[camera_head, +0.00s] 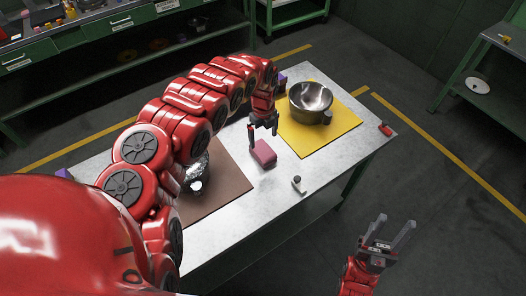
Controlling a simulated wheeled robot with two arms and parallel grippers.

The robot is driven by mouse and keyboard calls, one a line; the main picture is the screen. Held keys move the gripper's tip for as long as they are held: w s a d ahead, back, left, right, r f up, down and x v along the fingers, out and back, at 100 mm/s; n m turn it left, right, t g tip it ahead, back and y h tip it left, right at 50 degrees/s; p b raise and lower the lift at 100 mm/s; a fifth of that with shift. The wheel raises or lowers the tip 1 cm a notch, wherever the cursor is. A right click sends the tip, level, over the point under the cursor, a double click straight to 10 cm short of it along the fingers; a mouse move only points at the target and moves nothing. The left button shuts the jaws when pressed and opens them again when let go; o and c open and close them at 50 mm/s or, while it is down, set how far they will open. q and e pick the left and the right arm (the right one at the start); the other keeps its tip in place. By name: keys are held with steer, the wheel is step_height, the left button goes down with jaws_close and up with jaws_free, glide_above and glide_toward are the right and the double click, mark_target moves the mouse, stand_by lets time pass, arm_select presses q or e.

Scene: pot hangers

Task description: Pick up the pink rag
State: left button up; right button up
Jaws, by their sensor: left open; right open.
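The pink rag (264,153) lies on the metal table as a small folded block, between the brown mat and the yellow mat. My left gripper (263,135) hangs just above and behind the rag, with its fingers pointing down. It is open, and its fingertips come close to the rag's far edge; I cannot tell if they touch it. My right gripper (392,229) is open and empty, off the table's front right side, over the floor.
A metal pot (311,101) stands on the yellow mat (338,134). A shiny object (196,180) on the brown mat (222,187) is partly hidden by my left arm. A small hook-like piece (298,184) and a red item (385,129) lie on the table (262,206).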

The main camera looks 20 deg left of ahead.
mark_target(263, 150)
arm_select(q)
steer(key=shift+s+f, duration=0.1)
steer(key=shift+f, duration=1.35)
steer(key=shift+f+p, duration=0.8)
steer(key=shift+p, duration=0.05)
step_height(263, 150, down, 2)
steer(key=shift+d+f, duration=0.1)
steer(key=shift+f, duration=0.8)
steer(key=c, duration=1.2)
steer(key=shift+r, duration=0.25)
